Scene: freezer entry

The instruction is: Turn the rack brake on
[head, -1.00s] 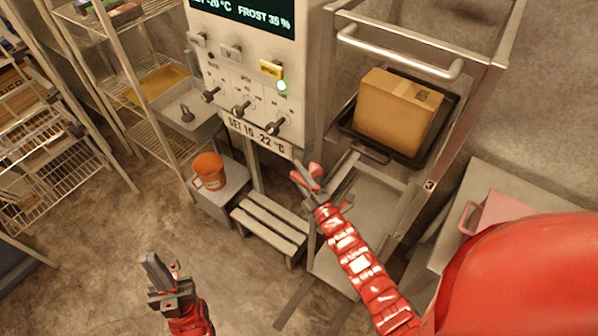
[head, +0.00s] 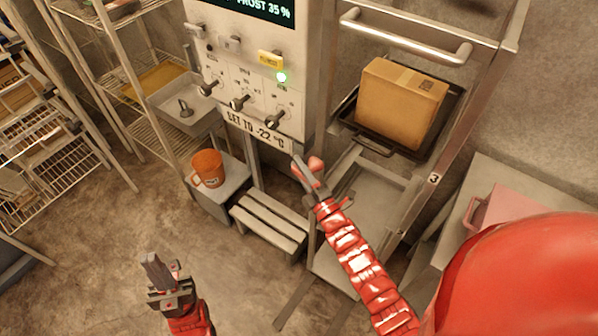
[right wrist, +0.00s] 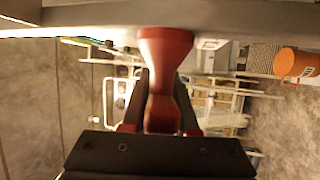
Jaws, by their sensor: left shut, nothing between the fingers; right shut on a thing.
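The rack (head: 497,60) is a metal frame with a grab bar, marked 3, right of the control panel. A red flared knob or handle (right wrist: 165,45), likely the rack brake, shows in the right wrist view between my right gripper's fingers (right wrist: 160,95). In the head view a bit of red shows at my right gripper (head: 308,172), beside the rack's left side. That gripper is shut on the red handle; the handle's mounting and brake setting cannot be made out. My left gripper (head: 160,272) is shut and empty, above the floor at lower left.
A cardboard box (head: 397,100) sits on a dark tray (head: 350,112) in the rack. The control panel (head: 250,65) has levers and a green light. An orange mug (head: 208,167) stands on a grey box by a slatted step (head: 268,222). Wire shelves (head: 50,160) stand left; floor is clear at lower left.

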